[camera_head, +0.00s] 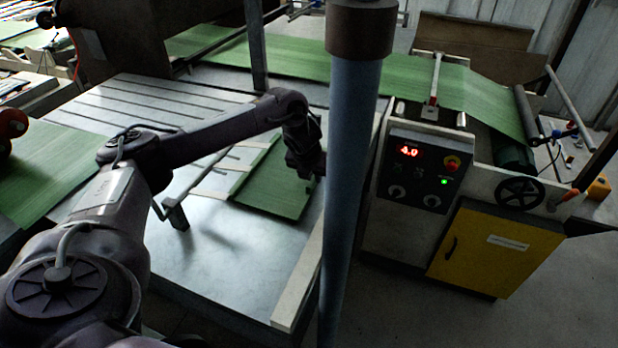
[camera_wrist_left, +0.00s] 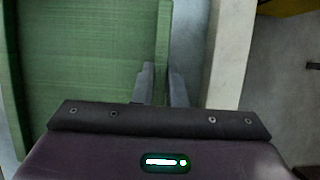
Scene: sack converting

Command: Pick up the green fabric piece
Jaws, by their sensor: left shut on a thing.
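The green fabric piece (camera_head: 279,188) lies on the grey metal table (camera_head: 235,255), partly behind my left arm and gripper in the head view. It also fills the upper left of the left wrist view (camera_wrist_left: 85,55). My left gripper (camera_head: 312,178) is at the right edge of the piece. In the left wrist view its two fingers (camera_wrist_left: 163,85) are close together, shut on the fabric's edge. The exact grip is partly hidden by the gripper body. My right gripper is not in view.
A blue-grey post (camera_head: 352,190) stands just right of my left gripper. A light rail (camera_head: 300,285) edges the table. A control panel (camera_head: 424,172) and yellow cabinet (camera_head: 492,250) stand to the right. Green fabric web (camera_head: 400,80) runs across the back.

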